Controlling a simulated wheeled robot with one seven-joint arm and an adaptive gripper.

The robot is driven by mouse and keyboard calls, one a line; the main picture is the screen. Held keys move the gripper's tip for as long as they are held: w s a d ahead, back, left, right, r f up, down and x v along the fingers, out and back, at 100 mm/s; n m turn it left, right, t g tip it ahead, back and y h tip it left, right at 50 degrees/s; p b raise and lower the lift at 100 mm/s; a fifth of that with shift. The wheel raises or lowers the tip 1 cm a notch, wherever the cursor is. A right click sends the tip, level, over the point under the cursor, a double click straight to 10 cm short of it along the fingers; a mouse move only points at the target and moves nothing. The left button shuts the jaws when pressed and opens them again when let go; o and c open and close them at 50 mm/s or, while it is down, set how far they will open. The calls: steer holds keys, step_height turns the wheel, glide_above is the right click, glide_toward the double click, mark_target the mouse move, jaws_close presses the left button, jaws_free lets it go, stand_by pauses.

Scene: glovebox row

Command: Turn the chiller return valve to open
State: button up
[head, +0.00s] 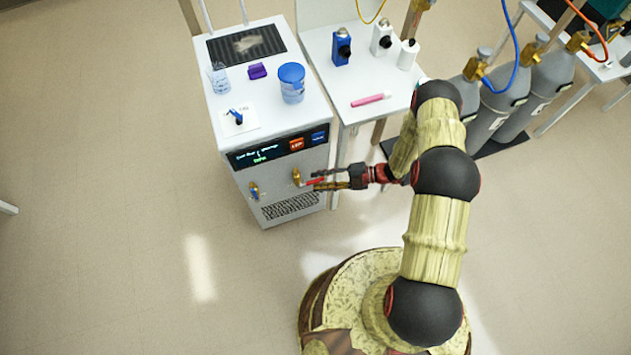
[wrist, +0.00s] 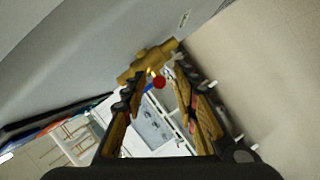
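The chiller (head: 290,188) is a pale box with a dark display on its front. Below the display are two brass valves. The left valve (head: 254,191) has a blue handle. The right valve (head: 297,178) has a red handle (head: 312,182) pointing right. No readable label shows which one is the return. My gripper (head: 317,180) is open at the red handle, its fingers coming from the right. In the wrist view the brass valve body (wrist: 147,62) lies just beyond the fingertips, with the red handle's end (wrist: 159,82) between the open fingers. Contact cannot be told.
The chiller top holds a blue-lidded tub (head: 291,84), a purple block (head: 257,71) and a clear cup (head: 218,78). A white table (head: 345,88) with bottles stands beside it. Gas cylinders (head: 505,95) stand at the right. Floor to the left and in front is clear.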

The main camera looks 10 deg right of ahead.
steer(key=shift+x, duration=0.85)
steer(key=shift+c, duration=1.3)
steer(key=c, duration=0.4)
jaws_close()
